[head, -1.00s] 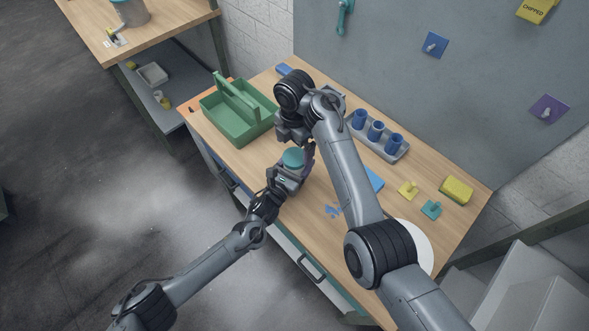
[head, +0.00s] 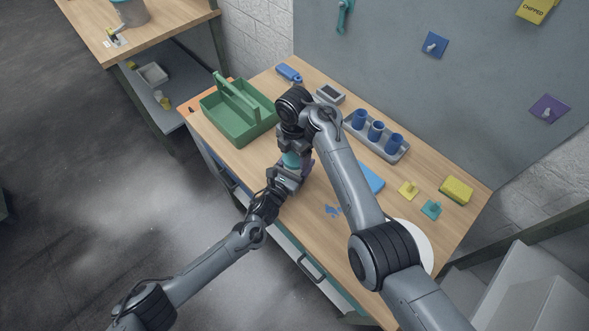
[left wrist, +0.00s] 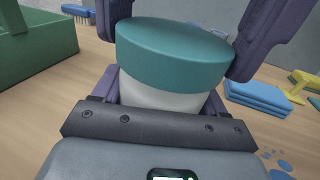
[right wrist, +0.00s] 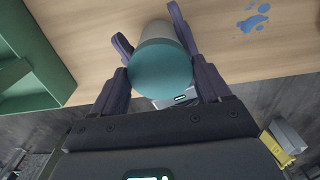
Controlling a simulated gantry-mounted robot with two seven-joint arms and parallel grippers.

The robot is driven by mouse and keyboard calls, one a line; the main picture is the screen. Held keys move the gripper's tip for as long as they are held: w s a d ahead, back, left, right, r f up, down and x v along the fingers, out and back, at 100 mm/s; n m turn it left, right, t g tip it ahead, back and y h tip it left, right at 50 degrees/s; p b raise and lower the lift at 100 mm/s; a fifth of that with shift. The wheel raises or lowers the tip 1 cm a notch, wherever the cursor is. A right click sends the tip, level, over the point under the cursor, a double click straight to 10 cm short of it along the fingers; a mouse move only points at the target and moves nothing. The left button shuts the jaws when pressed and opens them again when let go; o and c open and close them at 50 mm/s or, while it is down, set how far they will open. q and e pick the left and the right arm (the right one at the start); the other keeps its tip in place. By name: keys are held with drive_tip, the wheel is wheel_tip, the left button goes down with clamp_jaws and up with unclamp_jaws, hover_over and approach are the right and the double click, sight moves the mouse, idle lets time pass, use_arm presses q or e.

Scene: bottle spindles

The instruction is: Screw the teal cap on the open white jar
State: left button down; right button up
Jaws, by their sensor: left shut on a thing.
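The teal cap (left wrist: 175,52) sits over the top of the white jar (left wrist: 160,96) in the left wrist view, covering its mouth. My left gripper (head: 290,174) is shut on the jar and holds it upright above the front of the workbench. My right gripper (head: 293,152) is above it, with one finger on each side of the cap. Its fingers lie very close to the cap's rim; whether they press on it is unclear. The cap also shows between those fingers in the right wrist view (right wrist: 162,70). The threads are hidden.
A green tool carrier (head: 238,126) stands left of the grippers on the workbench (head: 310,235). A grey rack (head: 362,139) with blue cups is behind my right arm. Yellow and teal pegs, a sponge (head: 457,189) and a white plate (head: 424,247) are at the right.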

drive_tip(key=c, duration=0.4)
drive_tip(key=m, duration=0.5)
drive_tip(key=shift+m, duration=0.4)
drive_tip(key=shift+c, duration=0.2)
drive_tip(key=m, duration=0.6)
drive_tip(key=shift+m, duration=0.4)
drive_tip(key=shift+c, duration=0.3)
drive_tip(key=o, duration=1.2)
wheel_tip(320, 180, up, 12)
use_arm(q)
unclamp_jaws()
